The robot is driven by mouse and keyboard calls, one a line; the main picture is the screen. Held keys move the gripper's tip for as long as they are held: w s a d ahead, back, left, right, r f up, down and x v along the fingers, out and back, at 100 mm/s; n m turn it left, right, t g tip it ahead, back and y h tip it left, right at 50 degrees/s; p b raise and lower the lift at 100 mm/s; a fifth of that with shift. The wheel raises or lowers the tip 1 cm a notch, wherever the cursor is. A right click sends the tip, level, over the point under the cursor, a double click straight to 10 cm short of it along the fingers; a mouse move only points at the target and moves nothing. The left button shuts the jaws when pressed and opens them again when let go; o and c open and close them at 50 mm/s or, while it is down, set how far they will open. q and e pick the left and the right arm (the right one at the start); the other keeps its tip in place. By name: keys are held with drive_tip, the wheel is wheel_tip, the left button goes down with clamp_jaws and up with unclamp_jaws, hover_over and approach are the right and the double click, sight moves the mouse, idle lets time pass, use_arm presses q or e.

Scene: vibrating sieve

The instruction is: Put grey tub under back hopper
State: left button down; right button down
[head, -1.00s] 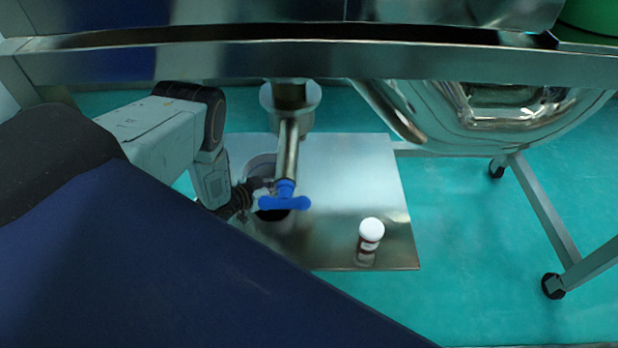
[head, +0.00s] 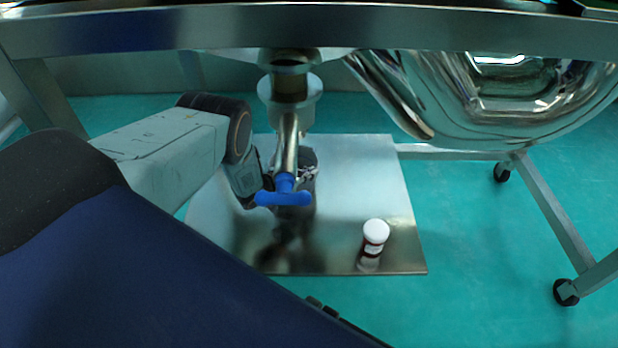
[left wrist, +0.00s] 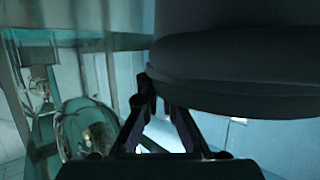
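The grey tub (head: 309,158) is mostly hidden behind a metal outlet pipe (head: 289,142) with a blue valve handle (head: 284,198). My left gripper (head: 304,175) is beside the tub, partly hidden by the pipe and handle. In the left wrist view, the tub (left wrist: 240,75) fills the upper right as a large dark round body, and the fingertips (left wrist: 158,98) come together at its edge. They look shut on it. A dark reflection lies below on the metal plate. My right gripper is not in view.
A metal plate (head: 345,200) lies on the green floor. A white-capped bottle (head: 374,245) stands near its front right corner. A metal frame beam (head: 200,30) crosses above. A shiny metal bowl (head: 490,105) hangs at right, above a wheeled leg frame.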

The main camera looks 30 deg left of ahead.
use_arm(q)
drive_tip(key=shift+r, duration=0.1)
drive_tip(key=c, duration=2)
unclamp_jaws()
drive_tip(key=o, duration=0.5)
drive_tip(key=shift+p+v, duration=3.15)
drive_tip(key=shift+v, duration=2.9)
